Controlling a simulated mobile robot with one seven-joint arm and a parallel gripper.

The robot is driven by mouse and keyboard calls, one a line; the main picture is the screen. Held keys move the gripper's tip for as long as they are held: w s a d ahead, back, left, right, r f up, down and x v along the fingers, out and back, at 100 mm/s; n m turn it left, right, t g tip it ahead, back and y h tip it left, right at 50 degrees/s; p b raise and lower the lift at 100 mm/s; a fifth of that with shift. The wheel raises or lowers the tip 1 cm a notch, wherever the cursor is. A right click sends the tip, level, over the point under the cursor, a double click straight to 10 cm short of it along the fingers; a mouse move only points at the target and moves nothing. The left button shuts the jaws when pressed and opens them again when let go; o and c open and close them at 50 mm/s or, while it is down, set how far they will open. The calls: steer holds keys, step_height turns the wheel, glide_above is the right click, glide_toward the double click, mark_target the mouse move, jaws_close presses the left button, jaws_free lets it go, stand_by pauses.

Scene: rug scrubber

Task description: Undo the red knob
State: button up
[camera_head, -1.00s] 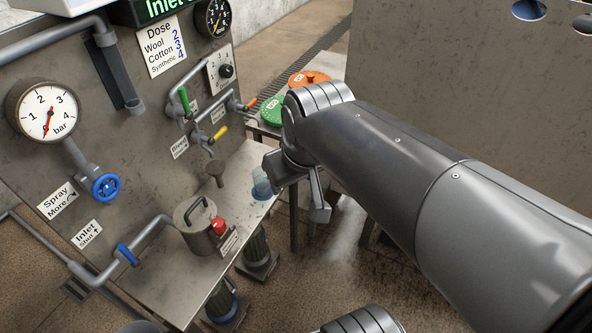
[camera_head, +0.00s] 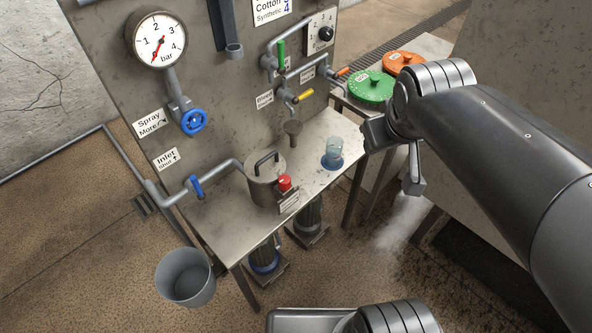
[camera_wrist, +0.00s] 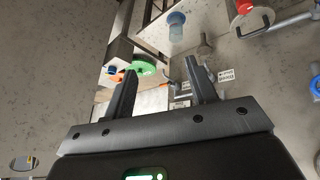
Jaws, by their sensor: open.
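The red knob (camera_head: 285,183) sits on the front right side of a grey metal canister with a handle (camera_head: 264,178), on the metal bench. In the wrist view the red knob (camera_wrist: 243,7) shows at the top right edge. My gripper (camera_head: 392,165) is open and empty, to the right of the bench and apart from the knob. In the wrist view its two fingers (camera_wrist: 158,82) stand wide apart with nothing between them. A small label plate stands just below the knob.
The panel carries a gauge (camera_head: 156,41), a blue valve wheel (camera_head: 194,122) and levers. A grey bucket (camera_head: 186,278) stands on the floor. Green (camera_head: 371,87) and orange lids lie behind.

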steer(key=w+r+n+t, duration=0.35)
steer(key=w+n, duration=0.45)
steer(key=w, duration=0.5)
steer(key=w+a+f+n+y, duration=0.2)
steer(key=w+a+n+y, duration=0.15)
steer(key=a+n, duration=0.5)
steer(key=w+a+f+n+y, duration=0.2)
steer(key=w+a+n+y, duration=0.15)
steer(key=a+n, duration=0.45)
steer(key=n+g+h, duration=0.6)
steer(key=n+g, duration=0.4)
steer(key=n, duration=0.9)
glide_toward(285, 179)
steer(key=shift+t, duration=0.25)
steer(key=shift+s+a+f, duration=0.1)
steer(key=shift+f, duration=2.05)
steer(key=shift+s+a+f, duration=0.1)
steer(key=shift+f, duration=2.05)
steer(key=shift+c, duration=0.5)
